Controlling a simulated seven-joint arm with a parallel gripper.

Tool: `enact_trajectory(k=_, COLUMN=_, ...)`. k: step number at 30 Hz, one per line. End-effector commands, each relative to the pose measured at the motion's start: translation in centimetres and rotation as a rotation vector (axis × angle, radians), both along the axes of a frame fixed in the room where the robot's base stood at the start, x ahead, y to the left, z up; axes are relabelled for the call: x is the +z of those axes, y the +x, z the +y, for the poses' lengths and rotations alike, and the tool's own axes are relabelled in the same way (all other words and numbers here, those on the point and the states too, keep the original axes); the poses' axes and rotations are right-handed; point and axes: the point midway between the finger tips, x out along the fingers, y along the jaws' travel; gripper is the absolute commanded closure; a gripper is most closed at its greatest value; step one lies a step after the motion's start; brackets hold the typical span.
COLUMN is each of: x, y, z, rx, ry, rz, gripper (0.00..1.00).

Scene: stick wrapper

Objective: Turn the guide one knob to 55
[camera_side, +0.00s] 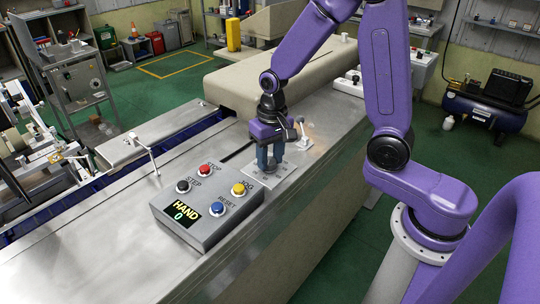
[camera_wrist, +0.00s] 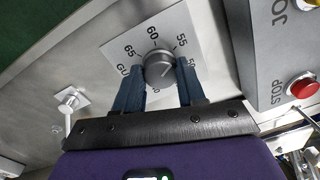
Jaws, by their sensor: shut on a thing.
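The guide one knob (camera_wrist: 159,70) is a round grey knob on a pale dial plate (camera_wrist: 176,20) in the wrist view. The plate carries the numbers 65, 60, 55 and part of 50, with 60 above the knob and 55 to its upper right. Part of the label is hidden by a finger. My gripper (camera_wrist: 158,67) is shut on the knob, one blue finger on each side. A pale mark shows on the knob's face, but which number it points to is unclear.
A grey control box (camera_side: 192,231) with several coloured buttons stands in front of the plate; its display reads HAND 0. A small lever switch (camera_side: 301,128) stands behind the gripper, and it also shows in the wrist view (camera_wrist: 70,101). The metal top (camera_side: 110,255) is bare at front left.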

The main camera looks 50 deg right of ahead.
Motion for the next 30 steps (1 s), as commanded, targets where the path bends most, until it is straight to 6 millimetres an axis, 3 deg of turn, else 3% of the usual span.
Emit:
enact_trajectory(k=21, x=0.09, y=0.04, z=0.05, rx=-0.08, ry=0.0, rz=-0.002, gripper=0.91)
enact_trajectory(k=22, x=0.09, y=0.04, z=0.04, rx=-0.08, ry=0.0, rz=-0.002, gripper=0.57)
enact_trajectory(k=24, x=0.08, y=0.04, z=0.04, rx=-0.079, ry=0.001, rz=-0.001, gripper=0.35)
enact_trajectory(k=30, x=0.04, y=0.03, z=0.03, rx=-0.079, ry=0.001, rz=-0.001, gripper=0.35)
